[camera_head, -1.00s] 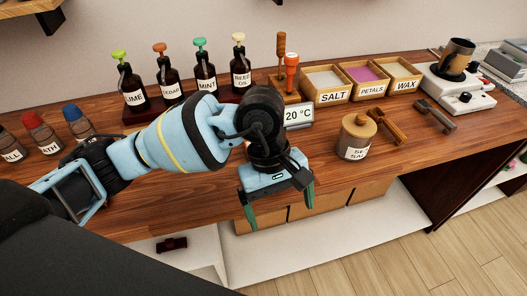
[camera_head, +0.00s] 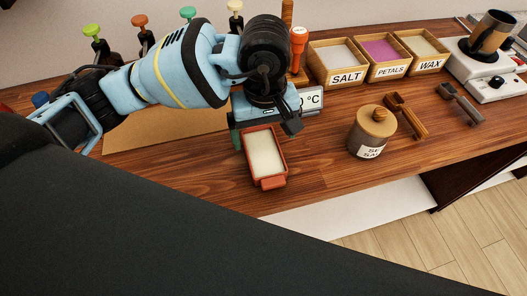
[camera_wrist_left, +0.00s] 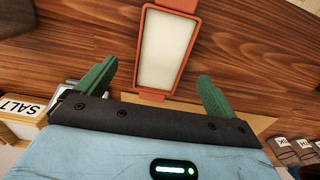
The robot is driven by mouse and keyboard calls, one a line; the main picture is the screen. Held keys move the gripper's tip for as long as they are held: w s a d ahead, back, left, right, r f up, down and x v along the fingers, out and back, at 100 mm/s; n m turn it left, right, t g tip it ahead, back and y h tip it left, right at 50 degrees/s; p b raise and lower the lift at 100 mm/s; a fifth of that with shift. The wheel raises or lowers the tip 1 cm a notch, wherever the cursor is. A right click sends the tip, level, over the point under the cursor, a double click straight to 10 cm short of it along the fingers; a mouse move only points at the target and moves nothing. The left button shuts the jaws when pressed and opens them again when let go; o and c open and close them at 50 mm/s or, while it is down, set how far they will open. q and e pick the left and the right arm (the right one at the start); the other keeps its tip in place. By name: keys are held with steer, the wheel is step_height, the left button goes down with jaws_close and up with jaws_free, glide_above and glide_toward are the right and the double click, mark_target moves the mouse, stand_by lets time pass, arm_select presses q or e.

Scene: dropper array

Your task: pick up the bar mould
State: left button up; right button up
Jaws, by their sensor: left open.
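The bar mould (camera_head: 271,183), a reddish-orange rectangular tray with a cream filling and end tabs, lies on the wooden counter. My left gripper (camera_head: 264,128) is above its far end. Its green fingers are apart with nothing between them; one finger is mostly hidden in the head view. In the left wrist view, the mould (camera_wrist_left: 150,97) lies lengthwise ahead, and its near end lies between the lines of the two open fingers (camera_wrist_left: 157,72). I cannot tell how high the fingertips are above it. My right gripper is not in view.
A lidded jar (camera_head: 365,135) and a wooden scoop (camera_head: 407,117) stand to the right. Salt (camera_head: 343,78), petals and wax boxes are behind. A brown sheet (camera_head: 165,130) lies left. The counter's front edge is close to the mould.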

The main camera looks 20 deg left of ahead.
mark_target(263, 158)
arm_select(q)
steer(key=shift+f, duration=0.45)
steer(key=shift+w+f, duration=0.1)
steer(key=shift+w, duration=0.05)
steer(key=shift+f, duration=0.45)
steer(key=f, duration=0.4)
steer(key=shift+s+a+f+p, duration=0.1)
steer(key=shift+s+p, duration=0.1)
steer(key=shift+p, duration=0.15)
steer(key=c, duration=1.3)
steer(key=shift+o, duration=0.2)
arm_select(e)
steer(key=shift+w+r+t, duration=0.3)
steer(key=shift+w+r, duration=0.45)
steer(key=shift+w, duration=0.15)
arm_select(q)
steer(key=shift+r, duration=0.2)
